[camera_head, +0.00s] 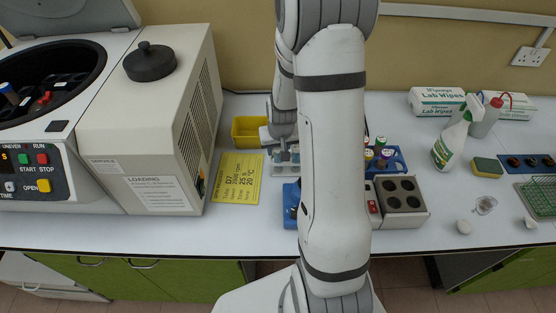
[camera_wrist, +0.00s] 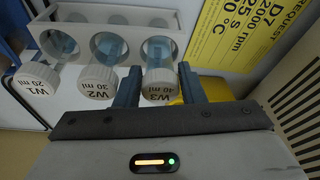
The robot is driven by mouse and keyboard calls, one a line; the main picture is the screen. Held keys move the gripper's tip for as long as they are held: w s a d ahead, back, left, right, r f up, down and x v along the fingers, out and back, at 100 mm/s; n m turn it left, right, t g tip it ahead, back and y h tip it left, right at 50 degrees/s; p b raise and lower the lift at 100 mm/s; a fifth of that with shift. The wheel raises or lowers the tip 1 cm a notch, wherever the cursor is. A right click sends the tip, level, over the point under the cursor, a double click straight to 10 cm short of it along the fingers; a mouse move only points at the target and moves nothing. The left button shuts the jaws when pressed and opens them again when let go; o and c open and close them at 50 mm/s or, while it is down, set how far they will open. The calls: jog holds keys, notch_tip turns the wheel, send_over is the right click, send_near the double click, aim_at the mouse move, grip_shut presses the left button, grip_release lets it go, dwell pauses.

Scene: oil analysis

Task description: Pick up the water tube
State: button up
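Three clear tubes with white caps stand in a white rack (camera_wrist: 105,18), labelled W1 (camera_wrist: 38,78), W2 (camera_wrist: 97,82) and W3 (camera_wrist: 161,86). Their labels appear upside down in the wrist view. My gripper (camera_wrist: 160,78) is open, with its two blue-grey fingers on either side of the W3 cap. A narrow gap seems to show beside the cap; contact is hard to judge. In the head view my gripper (camera_head: 280,138) is over the rack (camera_head: 286,168), and my arm hides much of the area to the right.
A yellow notice (camera_head: 237,178) and yellow bin (camera_head: 247,131) lie beside the rack. A centrifuge (camera_head: 40,120) stands left. Right of my arm are a blue rack (camera_head: 398,160) of colour-capped tubes and a grey four-hole block (camera_head: 402,196). A spray bottle (camera_head: 449,145) stands farther right.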

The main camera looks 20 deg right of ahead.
jog(key=shift+w+f, duration=0.15)
jog(key=shift+f, duration=0.4)
jog(key=shift+r, duration=0.1)
jog(key=shift+c, duration=0.5)
jog(key=c, duration=0.5)
jog(key=shift+c, duration=0.2)
notch_tip(320, 180, up, 8)
jog(key=p, duration=0.5)
jog(key=shift+r, duration=1)
